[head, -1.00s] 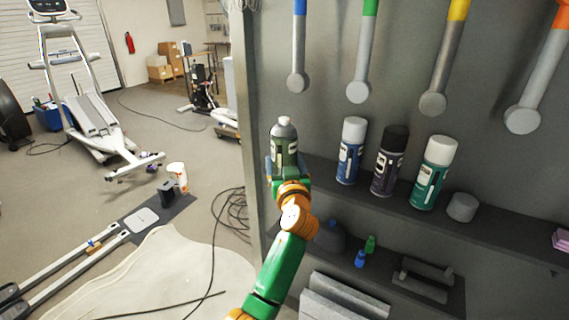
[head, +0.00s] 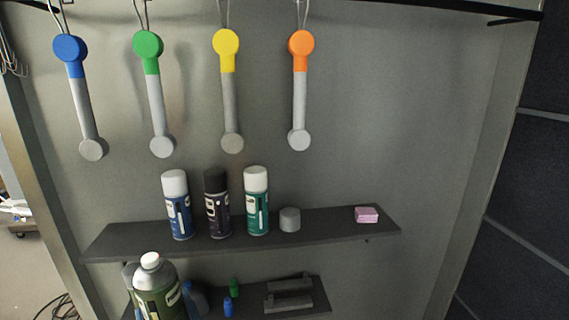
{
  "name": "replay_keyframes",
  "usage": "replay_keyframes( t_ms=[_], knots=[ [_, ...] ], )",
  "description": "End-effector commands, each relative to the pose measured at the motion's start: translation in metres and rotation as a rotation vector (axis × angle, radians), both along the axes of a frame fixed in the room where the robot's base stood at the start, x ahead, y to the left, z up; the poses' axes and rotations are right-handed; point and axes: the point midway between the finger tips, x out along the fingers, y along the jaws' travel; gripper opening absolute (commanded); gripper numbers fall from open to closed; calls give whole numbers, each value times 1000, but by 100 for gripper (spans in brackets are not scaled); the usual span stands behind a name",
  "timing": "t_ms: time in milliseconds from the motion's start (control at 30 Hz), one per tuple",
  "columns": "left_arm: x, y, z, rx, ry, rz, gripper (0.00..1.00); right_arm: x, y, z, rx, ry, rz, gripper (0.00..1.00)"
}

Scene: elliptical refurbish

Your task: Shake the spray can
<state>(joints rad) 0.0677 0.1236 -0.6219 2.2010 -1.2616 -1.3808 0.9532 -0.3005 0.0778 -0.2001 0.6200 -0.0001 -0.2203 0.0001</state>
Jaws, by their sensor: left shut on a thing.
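A dark green spray can (head: 158,288) with a grey shoulder and white nozzle stands nearly upright at the bottom left of the head view, in front of the shelves. Its cap is off and its lower part is cut off by the picture's edge. My left gripper (head: 146,300) is shut on this can. Little of it shows, with a grey part beside the can's left edge. My right gripper is not in view.
The upper shelf (head: 330,226) holds blue (head: 178,212), dark purple (head: 217,210) and teal (head: 256,208) cans, a grey cap (head: 290,219) and a pink block (head: 366,214). Small bottles stand on the lower shelf. Several coloured-handled tools hang above. The wall at right is clear.

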Motion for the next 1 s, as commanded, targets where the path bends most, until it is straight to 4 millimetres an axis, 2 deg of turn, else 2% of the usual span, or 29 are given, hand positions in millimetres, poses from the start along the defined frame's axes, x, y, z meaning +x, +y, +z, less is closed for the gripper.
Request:
replay_keyframes(
  t_ms=[33, 100, 200, 267, 300, 367, 400, 433, 467, 500, 533, 567, 600, 633, 700, 733, 767, 800, 900, 933, 967, 1000],
  knots=[
    [-21, -15, -10, 2, 5, -35, 0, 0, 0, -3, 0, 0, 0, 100],
    [-48, -31, -18, 3, 4, -70, 0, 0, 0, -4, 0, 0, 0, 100],
    [-78, -42, -25, 3, 4, -101, 0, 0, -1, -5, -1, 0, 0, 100],
    [-90, -46, -28, 4, 2, -111, 0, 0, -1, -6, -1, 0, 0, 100],
    [-96, -47, -48, 15, 12, -112, 0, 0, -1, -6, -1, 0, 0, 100],
    [-102, -47, -102, 30, 21, -116, 0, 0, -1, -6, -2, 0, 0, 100],
    [-103, -48, -118, 23, 12, -117, 0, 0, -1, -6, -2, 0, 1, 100],
    [-103, -48, -122, 15, 4, -118, 0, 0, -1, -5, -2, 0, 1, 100],
    [-102, -49, -112, 4, -5, -118, 0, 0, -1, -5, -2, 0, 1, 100],
    [-102, -48, -79, -10, -17, -119, 0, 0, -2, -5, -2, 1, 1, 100],
    [-101, -48, -53, -16, -21, -119, 0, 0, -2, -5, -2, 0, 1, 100],
    [-101, -48, -35, -15, -19, -118, 0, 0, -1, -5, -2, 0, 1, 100],
    [-101, -48, -26, -5, -11, -119, 0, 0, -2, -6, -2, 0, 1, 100],
    [-102, -49, -37, 11, 1, -118, 0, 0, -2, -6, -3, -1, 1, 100],
    [-103, -48, -101, 31, 18, -118, 0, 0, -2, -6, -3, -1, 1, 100],
    [-102, -48, -115, 23, 12, -117, 0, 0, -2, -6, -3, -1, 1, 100],
    [-102, -48, -121, 16, 5, -117, 0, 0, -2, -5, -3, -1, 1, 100],
    [-101, -48, -112, 3, -7, -117, 0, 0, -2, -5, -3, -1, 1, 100],
    [-101, -48, -35, -16, -20, -118, 0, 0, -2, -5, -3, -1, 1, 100],
    [-101, -49, -26, -10, -15, -119, 0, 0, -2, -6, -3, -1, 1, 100],
    [-101, -49, -31, 3, -4, -118, 0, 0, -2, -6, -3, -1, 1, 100],
    [-102, -48, -67, 26, 16, -117, 0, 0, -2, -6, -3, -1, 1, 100]
  ],
)
